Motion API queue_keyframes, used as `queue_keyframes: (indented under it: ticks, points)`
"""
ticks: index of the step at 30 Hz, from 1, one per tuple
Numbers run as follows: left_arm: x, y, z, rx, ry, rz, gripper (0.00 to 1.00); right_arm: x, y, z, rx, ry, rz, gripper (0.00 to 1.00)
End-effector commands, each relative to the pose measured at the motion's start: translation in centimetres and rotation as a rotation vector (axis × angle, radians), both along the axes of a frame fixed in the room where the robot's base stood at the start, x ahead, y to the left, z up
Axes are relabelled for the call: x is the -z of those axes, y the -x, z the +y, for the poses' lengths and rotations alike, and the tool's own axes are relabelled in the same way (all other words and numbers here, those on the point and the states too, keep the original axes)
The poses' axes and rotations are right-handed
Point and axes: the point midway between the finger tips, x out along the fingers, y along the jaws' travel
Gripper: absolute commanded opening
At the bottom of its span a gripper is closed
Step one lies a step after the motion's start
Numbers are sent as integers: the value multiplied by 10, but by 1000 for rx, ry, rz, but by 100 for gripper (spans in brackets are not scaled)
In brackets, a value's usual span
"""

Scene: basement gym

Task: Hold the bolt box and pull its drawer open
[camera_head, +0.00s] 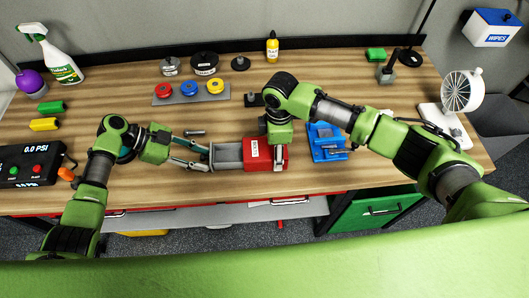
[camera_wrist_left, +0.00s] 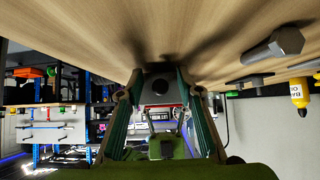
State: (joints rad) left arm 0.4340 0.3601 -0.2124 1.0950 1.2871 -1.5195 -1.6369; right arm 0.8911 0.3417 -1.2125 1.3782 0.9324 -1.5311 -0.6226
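The red bolt box (camera_head: 254,160) with a white label sits on the workbench in the head view. Its grey drawer (camera_head: 230,152) sticks out to the left, open. My left gripper (camera_head: 207,160) is at the drawer's outer end, its fingers set apart. In the left wrist view a dark drawer front (camera_wrist_left: 160,80) shows between the left fingertips (camera_wrist_left: 161,88); I cannot tell if they press on it. My right gripper (camera_head: 278,150) comes down from above onto the box's right part, one finger against it; the far finger is hidden.
A blue vise-like block (camera_head: 327,145) stands right of the box. A loose bolt (camera_head: 195,132) lies behind my left gripper and shows large in the left wrist view (camera_wrist_left: 283,44). A pressure display (camera_head: 30,165) is at left.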

Motion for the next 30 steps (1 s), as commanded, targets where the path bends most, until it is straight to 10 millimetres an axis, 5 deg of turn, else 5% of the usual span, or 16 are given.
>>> queue_keyframes:
  ticks: [30]
  points:
    - [-50,-1,60,-1,-1,-1,33,1,1,0,0,0,2,37]
